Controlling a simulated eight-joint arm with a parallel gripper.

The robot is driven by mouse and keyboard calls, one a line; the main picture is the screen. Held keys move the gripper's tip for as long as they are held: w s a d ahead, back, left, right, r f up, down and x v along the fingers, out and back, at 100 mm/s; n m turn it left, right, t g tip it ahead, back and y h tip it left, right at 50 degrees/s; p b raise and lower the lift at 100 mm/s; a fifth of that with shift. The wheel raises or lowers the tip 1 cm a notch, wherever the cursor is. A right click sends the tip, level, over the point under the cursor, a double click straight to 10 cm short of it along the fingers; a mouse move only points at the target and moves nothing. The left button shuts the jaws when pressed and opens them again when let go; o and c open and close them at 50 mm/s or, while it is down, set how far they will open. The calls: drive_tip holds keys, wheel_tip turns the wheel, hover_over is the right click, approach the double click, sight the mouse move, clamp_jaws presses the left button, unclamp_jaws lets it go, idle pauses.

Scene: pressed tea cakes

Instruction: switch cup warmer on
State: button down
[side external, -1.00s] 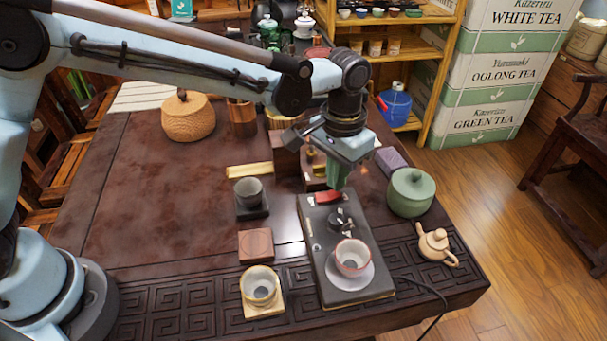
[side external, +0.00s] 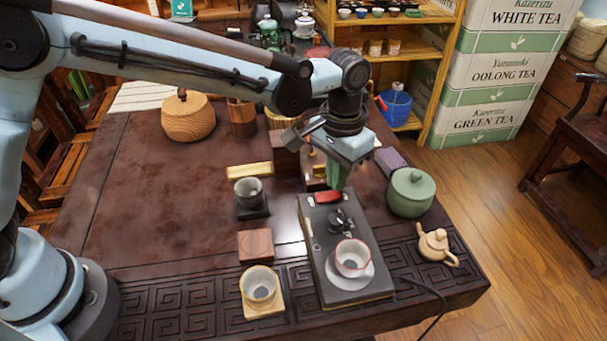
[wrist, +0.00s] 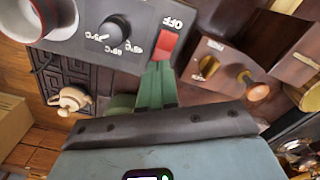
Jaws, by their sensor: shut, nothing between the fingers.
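The cup warmer (side external: 318,240) is a flat dark box at the front right of the table. It has a red rocker switch (side external: 328,197) at its far end, which also shows in the wrist view (wrist: 168,46) beside an OFF label. A black knob (wrist: 115,31) with temperature marks is nearby. A white, red-rimmed cup (side external: 352,257) stands on the warmer's round plate. My gripper (side external: 335,187) is shut and empty, its green fingers pointing down at the switch. In the wrist view the fingertips (wrist: 157,68) are right by the switch's edge; I cannot tell whether they touch it.
A green lidded jar (side external: 410,194) and a small clay teapot (side external: 437,247) stand right of the warmer. A grey cup (side external: 248,190) and a pale cup (side external: 259,284) stand to its left. A wooden block with a brass-coloured part (wrist: 207,66) is beside the switch. The table's left is clear.

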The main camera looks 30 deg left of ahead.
drive_tip(key=shift+f, duration=1.05)
idle(0.6)
drive_tip(key=shift+r, duration=3.55)
drive_tip(key=s+a+r+n+t, duration=0.1)
drive_tip(key=s+a+r, duration=0.15)
drive_tip(key=a, duration=0.35)
drive_tip(key=s+a+r+t, duration=0.1)
drive_tip(key=a+r+t, duration=0.15)
drive_tip(key=a, duration=0.35)
drive_tip(key=s+a+f+n+t, duration=0.2)
drive_tip(key=s+a+t, duration=0.1)
drive_tip(key=s+a, duration=0.6)
drive_tip(key=shift+s+a+t, duration=0.35)
drive_tip(key=shift+a, duration=0.65)
